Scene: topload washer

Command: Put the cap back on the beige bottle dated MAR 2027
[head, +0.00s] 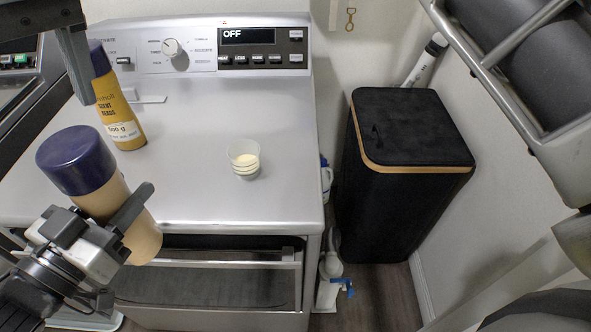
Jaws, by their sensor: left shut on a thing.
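A beige bottle (141,238) with a wide dark purple cap (76,160) on its top end is tilted at the left, in front of the washer top. My left gripper (112,222) is shut on the beige bottle. One dark finger lies across its near side; the other finger is hidden. No date can be read on the bottle from here. My right gripper is out of view; only my right arm shows at the upper right.
A grey top-load washer (210,200) has a panel reading OFF. A yellow scent-bead bottle (118,110) with a dark cap and a clear cup (243,158) with cream-coloured contents stand on it. A black hamper (410,130) stands right.

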